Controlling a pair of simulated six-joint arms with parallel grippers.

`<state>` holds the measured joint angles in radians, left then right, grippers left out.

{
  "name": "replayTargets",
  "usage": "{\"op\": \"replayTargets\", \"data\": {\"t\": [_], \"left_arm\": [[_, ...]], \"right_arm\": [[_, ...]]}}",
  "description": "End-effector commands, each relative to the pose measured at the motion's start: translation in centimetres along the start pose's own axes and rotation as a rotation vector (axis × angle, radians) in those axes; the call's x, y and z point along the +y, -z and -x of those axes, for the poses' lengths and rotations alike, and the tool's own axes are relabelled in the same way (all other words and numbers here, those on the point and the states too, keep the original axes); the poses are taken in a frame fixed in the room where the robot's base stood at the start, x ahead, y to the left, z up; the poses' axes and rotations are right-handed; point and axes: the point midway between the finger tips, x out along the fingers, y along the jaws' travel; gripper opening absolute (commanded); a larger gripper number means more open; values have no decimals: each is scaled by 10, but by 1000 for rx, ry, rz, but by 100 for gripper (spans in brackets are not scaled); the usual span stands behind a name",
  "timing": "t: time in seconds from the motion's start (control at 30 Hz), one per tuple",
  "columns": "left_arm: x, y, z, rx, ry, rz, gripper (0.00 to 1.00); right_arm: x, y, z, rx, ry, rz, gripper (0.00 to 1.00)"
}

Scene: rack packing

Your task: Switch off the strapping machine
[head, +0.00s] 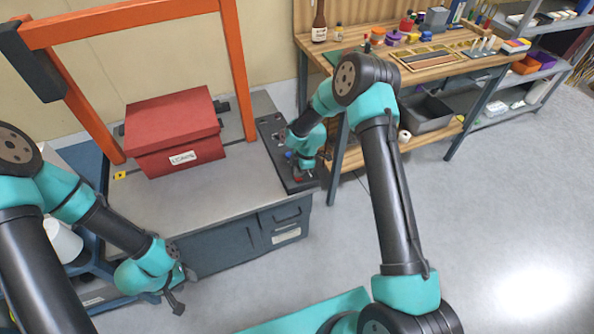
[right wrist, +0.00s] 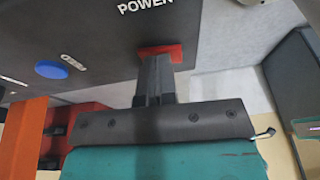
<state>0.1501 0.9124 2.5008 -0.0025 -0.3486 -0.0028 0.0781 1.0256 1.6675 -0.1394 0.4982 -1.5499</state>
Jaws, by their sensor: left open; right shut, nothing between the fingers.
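The strapping machine (head: 215,195) is a grey table with an orange arch over it and a dark control panel (head: 269,128) along its right edge. In the right wrist view the panel (right wrist: 100,30) carries the word POWER, a red switch (right wrist: 174,50) and a round blue button (right wrist: 50,69). My right gripper (head: 301,178) is at the panel's near end. Its shut, empty fingers (right wrist: 156,62) are at the red switch and hide part of it; I cannot tell whether they touch. My left gripper (head: 180,297) is open and empty, in front of the machine.
A red lidded box (head: 172,130) with a white label sits on the machine under the arch (head: 240,70). A wooden workbench (head: 440,65) with bottles, trays and tools stands at the back right. The floor at the right is clear.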

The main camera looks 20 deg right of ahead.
Motion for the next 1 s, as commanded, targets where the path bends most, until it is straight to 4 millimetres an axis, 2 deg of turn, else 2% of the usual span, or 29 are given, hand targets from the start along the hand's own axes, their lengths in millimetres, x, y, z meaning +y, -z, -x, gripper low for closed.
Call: {"op": "replayTargets", "data": {"t": [0.2, 0.67, 0.87, 1.0], "left_arm": [[0, 0, 0, 0, 0, 0, 43], [0, 0, 0, 0, 0, 0, 43], [0, 0, 0, 0, 0, 0, 43], [0, 0, 0, 0, 0, 0, 43]], "right_arm": [[-6, 0, 2, 0, 1, 0, 0], [-6, 2, 7, 0, -2, 0, 0], [-4, 8, 31, -1, -4, 0, 0], [0, 11, 56, -1, -5, -1, 0]]}}
